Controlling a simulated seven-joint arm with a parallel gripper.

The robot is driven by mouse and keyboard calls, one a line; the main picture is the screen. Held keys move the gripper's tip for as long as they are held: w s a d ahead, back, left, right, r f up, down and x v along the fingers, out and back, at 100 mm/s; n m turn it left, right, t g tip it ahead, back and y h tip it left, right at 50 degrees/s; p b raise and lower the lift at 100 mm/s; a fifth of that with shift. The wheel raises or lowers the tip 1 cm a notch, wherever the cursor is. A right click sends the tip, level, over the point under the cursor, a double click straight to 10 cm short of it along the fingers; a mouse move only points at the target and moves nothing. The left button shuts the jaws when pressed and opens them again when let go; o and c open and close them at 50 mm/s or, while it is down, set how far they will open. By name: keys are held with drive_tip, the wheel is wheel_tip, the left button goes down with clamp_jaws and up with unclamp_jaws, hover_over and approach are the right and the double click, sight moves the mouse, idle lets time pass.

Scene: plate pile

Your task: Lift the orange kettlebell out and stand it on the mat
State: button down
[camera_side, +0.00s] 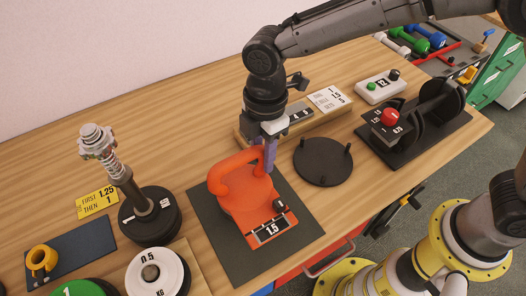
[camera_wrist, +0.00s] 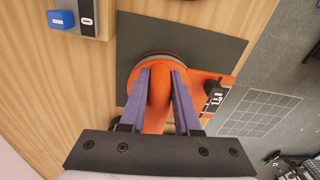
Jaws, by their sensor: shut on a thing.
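The orange kettlebell (camera_side: 222,181) is over the dark mat (camera_side: 213,249), with its thick looped handle towards the upper left. An orange flat piece with a black "1.5" label (camera_side: 272,230) and a dark knob lies at its lower right; the two oranges merge. My gripper (camera_side: 269,157) comes down from above at the kettlebell's upper right. In the wrist view the purple fingers (camera_wrist: 160,84) are on both sides of the orange handle (camera_wrist: 158,95), shut on it. I cannot tell whether the kettlebell's base touches what is beneath. The mat also shows in the wrist view (camera_wrist: 205,50).
A black round stand with pegs (camera_side: 323,162) is right of the mat. A post with weight plates (camera_side: 150,216) and a white disc (camera_side: 156,275) are to the left. A black rack with a red knob (camera_side: 389,117) stands farther right. The table's front edge is close to the mat.

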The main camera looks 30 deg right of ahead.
drive_tip(key=shift+w+a+f, duration=0.1)
drive_tip(key=shift+f, duration=0.05)
idle(0.5)
drive_tip(key=c, duration=0.6)
unclamp_jaws()
drive_tip(key=shift+f, duration=0.1)
drive_tip(key=shift+o, duration=0.3)
drive_tip(key=shift+s+d+f, duration=0.2)
drive_tip(key=shift+f, duration=0.1)
wheel_tip(320, 180, up, 14)
drive_tip(key=w+d+r+m+t, duration=0.1)
drive_tip(key=w+d+r+m, duration=0.1)
drive_tip(key=d+r, duration=0.45)
drive_tip(key=s+d+r+m+t, duration=0.25)
drive_tip(key=s+d+m, duration=0.2)
drive_tip(key=d, duration=0.75)
drive_tip(key=s+d+f+m+t, duration=0.1)
drive_tip(key=s+d+m+t, duration=0.1)
drive_tip(key=s+d+m, duration=0.5)
drive_tip(key=s+d+f+m, duration=0.4)
drive_tip(key=s+f+m, duration=0.1)
drive_tip(key=s+f, duration=0.3)
drive_tip(key=shift+f+m+h, duration=0.25)
drive_tip(key=shift+m+h, duration=0.05)
drive_tip(key=shift+m, duration=0.05)
